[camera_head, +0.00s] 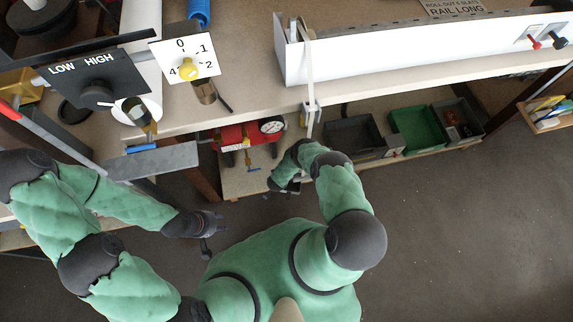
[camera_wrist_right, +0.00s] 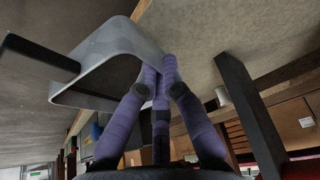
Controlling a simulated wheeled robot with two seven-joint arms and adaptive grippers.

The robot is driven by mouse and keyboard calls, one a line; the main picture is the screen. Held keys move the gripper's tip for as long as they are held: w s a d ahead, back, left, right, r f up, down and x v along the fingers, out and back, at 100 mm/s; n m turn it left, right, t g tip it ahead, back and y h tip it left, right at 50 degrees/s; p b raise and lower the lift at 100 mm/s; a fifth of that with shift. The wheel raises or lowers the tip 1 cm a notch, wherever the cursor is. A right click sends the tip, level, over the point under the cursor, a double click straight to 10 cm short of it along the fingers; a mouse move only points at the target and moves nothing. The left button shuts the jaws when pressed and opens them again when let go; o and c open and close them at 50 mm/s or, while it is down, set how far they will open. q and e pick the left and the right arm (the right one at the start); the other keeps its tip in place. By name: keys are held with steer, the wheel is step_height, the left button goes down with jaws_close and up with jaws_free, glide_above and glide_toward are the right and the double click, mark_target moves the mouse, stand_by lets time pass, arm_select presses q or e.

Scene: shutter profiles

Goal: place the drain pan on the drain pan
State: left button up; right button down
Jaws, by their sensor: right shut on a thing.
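In the head view my right gripper (camera_head: 284,185) is in front of the lower shelf, and the pan is mostly hidden there by my arm. I cannot clearly pick out a second drain pan. My left gripper (camera_head: 212,224) is empty, its fingers apart, above the floor left of my body.
A dark grey bin (camera_head: 352,136), a green bin (camera_head: 432,124) and another dark bin (camera_head: 472,128) stand on the lower shelf. A red gauge unit (camera_head: 240,136) is left of them. The workbench (camera_head: 262,98) overhangs. A long white rail (camera_head: 400,48) lies on it. Floor at right is clear.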

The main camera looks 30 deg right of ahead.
steer(key=w+d+b, duration=0.1)
steer(key=w+d, duration=0.1)
steer(key=w+d+b, duration=0.1)
steer(key=w+d, duration=0.1)
steer(key=w, duration=0.1)
steer(key=w+d+b, duration=0.1)
steer(key=w, duration=0.2)
steer(key=shift+d, duration=0.4)
steer(key=b+x, duration=0.3)
steer(key=x, duration=0.1)
steer(key=shift+s+r, duration=0.1)
steer(key=shift+r, duration=0.05)
steer(key=shift+a, duration=0.1)
steer(key=c, duration=1.8)
jaws_free()
steer(key=shift+f, duration=0.2)
steer(key=o, duration=0.4)
steer(key=shift+r, duration=0.15)
